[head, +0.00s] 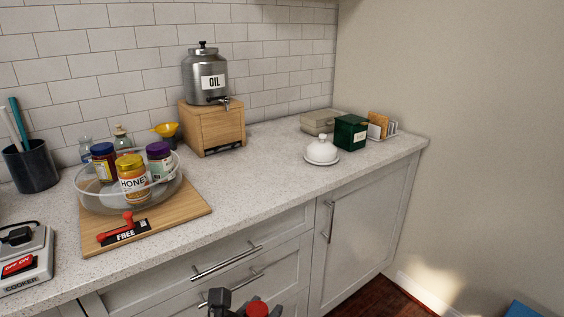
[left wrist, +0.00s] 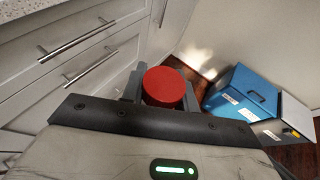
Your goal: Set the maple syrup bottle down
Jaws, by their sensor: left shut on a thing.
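My left gripper (head: 240,307) is at the bottom edge of the head view, in front of the drawers and below the counter top. It is shut on the maple syrup bottle, of which only the red cap (head: 257,309) shows there. In the left wrist view the round red cap (left wrist: 164,87) sits between the two grey fingers. The bottle's body and label are hidden. The grey speckled counter (head: 265,175) lies beyond the gripper. My right gripper is not in view.
A clear round turntable (head: 90,201) with several jars stands on a wooden board (head: 190,212) bearing a red-handled "FREE" piece (head: 125,232). An oil dispenser (head: 205,78) tops a wooden box (head: 220,130). A white domed dish (head: 321,152) and green box (head: 350,132) stand right. The counter between is clear.

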